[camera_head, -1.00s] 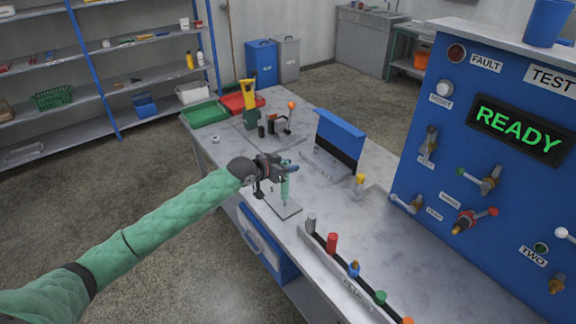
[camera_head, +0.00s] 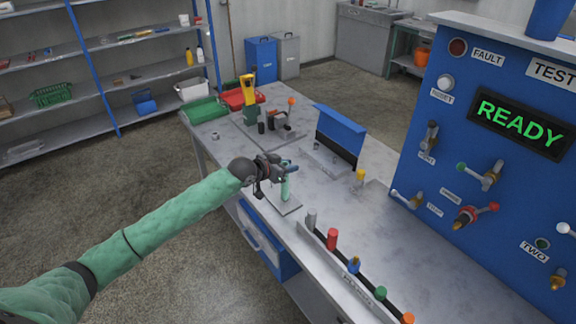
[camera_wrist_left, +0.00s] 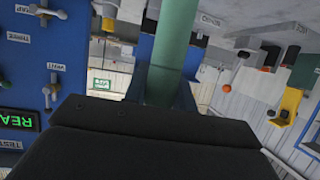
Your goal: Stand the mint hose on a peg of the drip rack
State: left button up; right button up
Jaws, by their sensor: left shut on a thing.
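The mint hose (camera_head: 286,189) hangs upright below my left gripper (camera_head: 287,168), which is shut on its upper part. In the left wrist view the mint hose (camera_wrist_left: 175,45) runs between the two fingers of my left gripper (camera_wrist_left: 163,88). The drip rack (camera_head: 290,210) is a small grey plate on the bench. The hose's lower end is close above this plate and covers the peg there. I cannot tell whether the hose is around the peg or in front of it. My right gripper is out of view.
A rail of coloured fittings (camera_head: 333,239) lies along the bench's front edge. A blue panel stand (camera_head: 340,130) and a small yellow-topped fitting (camera_head: 360,176) stand behind the rack. The blue READY test panel (camera_head: 480,160) rises at the right. The bench between is clear.

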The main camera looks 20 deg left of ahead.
pick_arm(q)
jog(key=shift+f+b, duration=0.4)
jog(key=shift+f, duration=0.6)
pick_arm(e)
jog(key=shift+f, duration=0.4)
pick_arm(q)
jog(key=o, duration=1.1)
jog(key=shift+r, duration=0.1)
jog(key=shift+s+a, duration=0.15)
jog(key=shift+s, duration=0.05)
jog(key=shift+b+v, duration=1.5)
jog(key=shift+v, duration=2.2)
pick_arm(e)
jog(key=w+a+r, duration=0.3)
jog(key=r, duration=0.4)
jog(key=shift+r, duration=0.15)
pick_arm(q)
jog(key=shift+w, duration=0.1)
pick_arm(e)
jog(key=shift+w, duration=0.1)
